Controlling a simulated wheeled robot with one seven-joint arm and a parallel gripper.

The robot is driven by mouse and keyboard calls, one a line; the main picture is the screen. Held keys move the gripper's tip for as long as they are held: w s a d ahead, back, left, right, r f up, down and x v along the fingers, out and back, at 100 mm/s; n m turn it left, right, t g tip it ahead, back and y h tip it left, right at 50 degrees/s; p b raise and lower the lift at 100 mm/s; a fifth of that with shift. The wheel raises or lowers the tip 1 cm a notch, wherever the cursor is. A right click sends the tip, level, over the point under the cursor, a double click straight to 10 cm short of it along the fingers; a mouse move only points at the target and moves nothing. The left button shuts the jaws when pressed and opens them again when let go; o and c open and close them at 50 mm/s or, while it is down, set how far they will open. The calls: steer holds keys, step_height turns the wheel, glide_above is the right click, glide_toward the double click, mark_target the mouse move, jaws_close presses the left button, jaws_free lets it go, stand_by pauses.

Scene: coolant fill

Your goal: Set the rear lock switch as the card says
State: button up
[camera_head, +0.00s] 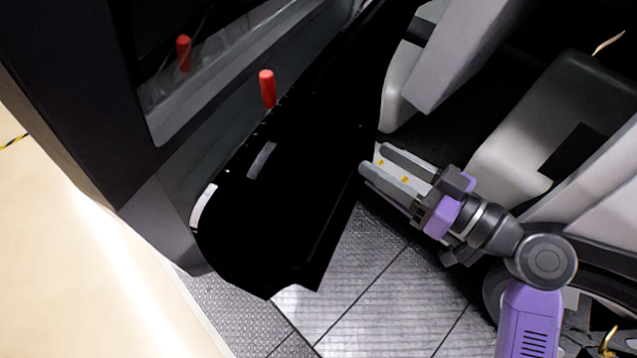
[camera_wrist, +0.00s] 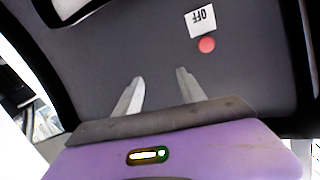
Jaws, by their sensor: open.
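A white card (camera_wrist: 201,22) reading OFF, upside down in the wrist view, is fixed on a dark grey panel. A round red spot (camera_wrist: 206,45) sits right beside the card, just below it in the picture. I cannot tell whether it is the switch's end or a flat mark. My gripper (camera_wrist: 160,79) is open and empty, with the card and red spot beyond its right finger. In the head view my gripper (camera_head: 373,158) is beside the black edge of the open door (camera_head: 290,200). A red upright peg (camera_head: 267,88) stands on the door's window sill.
A window (camera_head: 205,85) on the door's far side shows a second red shape (camera_head: 184,52), perhaps a reflection. Grey seats (camera_head: 530,130) lie to the right of my gripper. Tiled metal floor (camera_head: 370,270) is clear below.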

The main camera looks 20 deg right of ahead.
mark_target(307, 176)
steer(key=s+a+n+g+y, duration=0.3)
steer(key=s+a+n+y, duration=0.1)
steer(key=s+a+n, duration=0.1)
steer(key=x, duration=0.2)
steer(key=p+x, duration=0.1)
steer(key=x, duration=0.5)
steer(key=shift+w+f+p, duration=0.15)
steer(key=shift+f+p, duration=0.2)
steer(key=shift+p, duration=0.05)
steer(key=shift+c, duration=0.2)
jaws_close()
stand_by(0.6)
